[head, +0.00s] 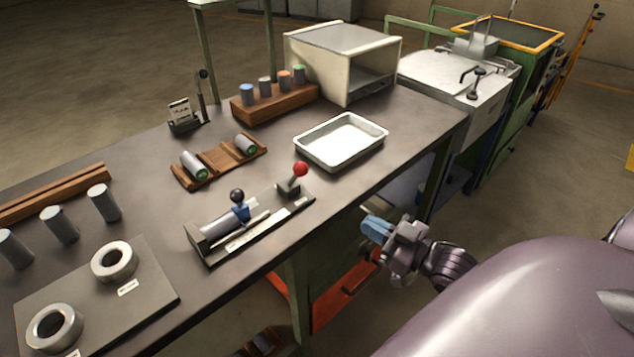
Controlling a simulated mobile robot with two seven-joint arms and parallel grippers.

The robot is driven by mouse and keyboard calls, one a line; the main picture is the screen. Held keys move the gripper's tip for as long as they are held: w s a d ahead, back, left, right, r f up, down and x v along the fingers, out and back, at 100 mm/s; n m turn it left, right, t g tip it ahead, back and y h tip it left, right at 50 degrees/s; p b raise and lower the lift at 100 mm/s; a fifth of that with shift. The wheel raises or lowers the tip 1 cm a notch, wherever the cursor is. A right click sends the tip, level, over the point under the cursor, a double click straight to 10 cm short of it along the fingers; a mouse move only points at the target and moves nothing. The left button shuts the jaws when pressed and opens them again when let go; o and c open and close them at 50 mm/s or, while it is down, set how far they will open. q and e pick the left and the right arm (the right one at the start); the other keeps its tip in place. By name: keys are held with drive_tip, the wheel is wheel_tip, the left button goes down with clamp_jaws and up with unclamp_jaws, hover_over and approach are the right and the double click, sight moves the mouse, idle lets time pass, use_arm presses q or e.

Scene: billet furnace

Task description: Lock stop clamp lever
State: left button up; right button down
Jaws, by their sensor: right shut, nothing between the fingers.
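A fixture (211,258) lies along the front edge of the bench. At its right end a short lever with a red ball knob (300,170) leans up to the right. Nearer its middle, a blue clamp piece (241,213) carries a black ball knob (237,196). A grey cylinder (214,229) lies in its left part. I cannot tell which lever is the stop clamp lever. My right gripper (371,229) has blue fingers, is shut and empty, and hangs off the bench's front edge, right of and apart from the fixture. My left gripper is not in view.
A white tray (312,157) stands behind the red knob. A wooden cradle (219,169) with green-ended cylinders and a wooden rack (247,111) lie further back. A plate (135,313) with two rings is at front left. Bare bench (160,235) lies left of the fixture.

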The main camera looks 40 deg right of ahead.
sight(306, 173)
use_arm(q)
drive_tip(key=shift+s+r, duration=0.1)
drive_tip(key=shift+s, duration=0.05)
use_arm(e)
drive_tip(key=r, duration=0.1)
drive_tip(key=r+t, duration=0.1)
drive_tip(key=shift+s+a+r+m+y, duration=0.1)
drive_tip(key=shift+s+r+m+y, duration=0.2)
drive_tip(key=shift+r+y, duration=0.1)
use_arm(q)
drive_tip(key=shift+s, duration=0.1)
use_arm(e)
drive_tip(key=shift+w, duration=0.1)
drive_tip(key=x, duration=1.4)
drive_tip(key=shift+r, duration=0.2)
drive_tip(key=shift+r, duration=0.1)
